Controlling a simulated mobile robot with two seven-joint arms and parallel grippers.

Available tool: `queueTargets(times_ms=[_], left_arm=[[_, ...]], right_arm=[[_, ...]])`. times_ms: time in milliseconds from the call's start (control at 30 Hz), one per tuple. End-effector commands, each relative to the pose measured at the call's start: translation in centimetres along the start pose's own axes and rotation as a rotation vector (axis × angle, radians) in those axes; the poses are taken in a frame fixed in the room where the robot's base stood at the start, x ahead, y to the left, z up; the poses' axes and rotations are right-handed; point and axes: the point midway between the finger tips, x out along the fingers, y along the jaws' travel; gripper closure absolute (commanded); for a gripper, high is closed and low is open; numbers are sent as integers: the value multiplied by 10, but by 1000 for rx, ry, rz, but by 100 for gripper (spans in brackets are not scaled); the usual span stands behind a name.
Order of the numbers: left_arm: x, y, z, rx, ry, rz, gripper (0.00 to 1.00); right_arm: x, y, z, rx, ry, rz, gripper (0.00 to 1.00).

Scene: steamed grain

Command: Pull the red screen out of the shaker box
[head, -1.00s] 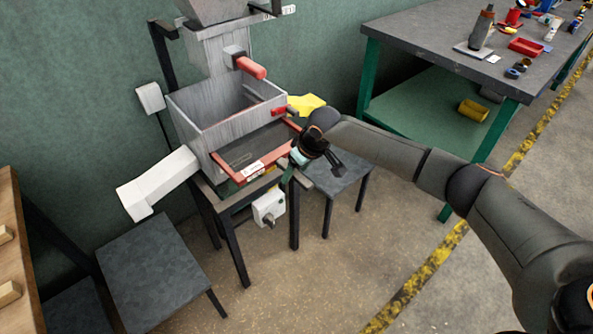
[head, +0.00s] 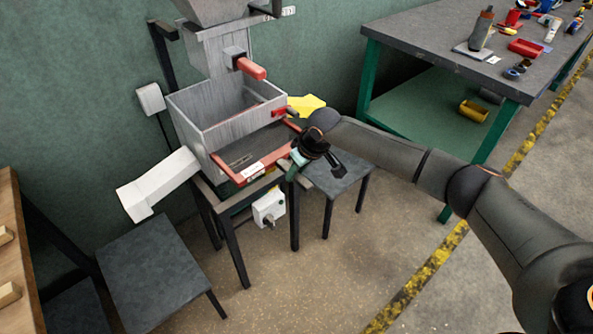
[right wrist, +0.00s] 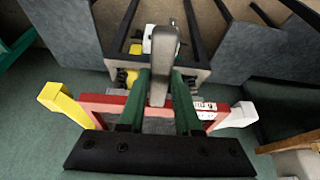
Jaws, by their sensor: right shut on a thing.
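The red screen (head: 226,169) is a red-framed tray with a white label on its front bar, low in the grey shaker box (head: 208,130). Its front part sticks out of the box, and its back part is hidden inside. My right gripper (head: 296,157) is at the screen's front right corner. In the right wrist view, its green fingers (right wrist: 160,80) are shut at the red frame (right wrist: 97,107), with a grey bar between them. The exact contact is partly hidden. My left gripper is not in view.
A white chute (head: 160,183) juts out left of the box and a yellow one (head: 306,105) behind it on the right. Grey low tables (head: 150,270) stand on both sides. A green-legged workbench (head: 440,45) is at the back right. Floor in front is clear.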

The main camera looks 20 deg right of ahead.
Motion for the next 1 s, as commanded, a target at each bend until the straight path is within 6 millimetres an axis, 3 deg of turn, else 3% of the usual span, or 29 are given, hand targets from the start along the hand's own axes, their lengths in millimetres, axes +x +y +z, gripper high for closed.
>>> queueTargets(times_ms=[833, 867, 1000], left_arm=[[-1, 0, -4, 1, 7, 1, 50], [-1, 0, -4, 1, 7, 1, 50], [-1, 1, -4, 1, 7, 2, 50]], right_arm=[[0, 0, 0, 0, -1, 0, 100], [0, 0, 0, 0, -1, 0, 70], [0, 0, 0, 0, -1, 0, 86]])
